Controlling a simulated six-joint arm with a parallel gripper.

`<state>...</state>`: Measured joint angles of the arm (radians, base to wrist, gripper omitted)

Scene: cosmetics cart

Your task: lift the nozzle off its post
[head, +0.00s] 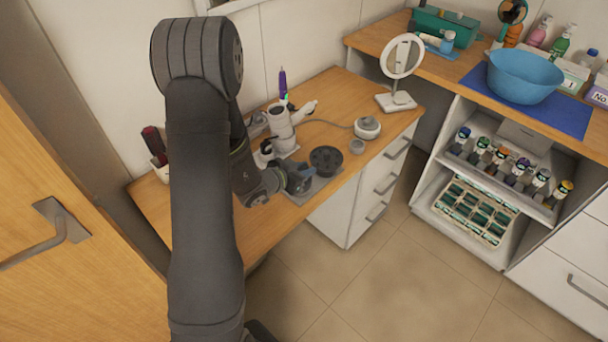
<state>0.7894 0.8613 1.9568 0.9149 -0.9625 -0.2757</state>
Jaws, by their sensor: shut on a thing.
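My gripper (298,179) is low over the front of a grey stand base (322,184) on the wooden counter. It is shut on a small dark thing that I take to be the nozzle. The fingers and wrist hide most of it, and its post cannot be made out. I cannot tell whether the nozzle is still around the post or clear of it. A white hair dryer (283,130) stands upright behind my gripper. A dark round diffuser (326,158) is just right of my gripper.
A white corded device (367,127) and a ring mirror (402,58) stand to the right on the counter (335,95). A cup with a dark-red-handled brush (154,145) is at the left. A blue bowl (525,75) and bottles are far right.

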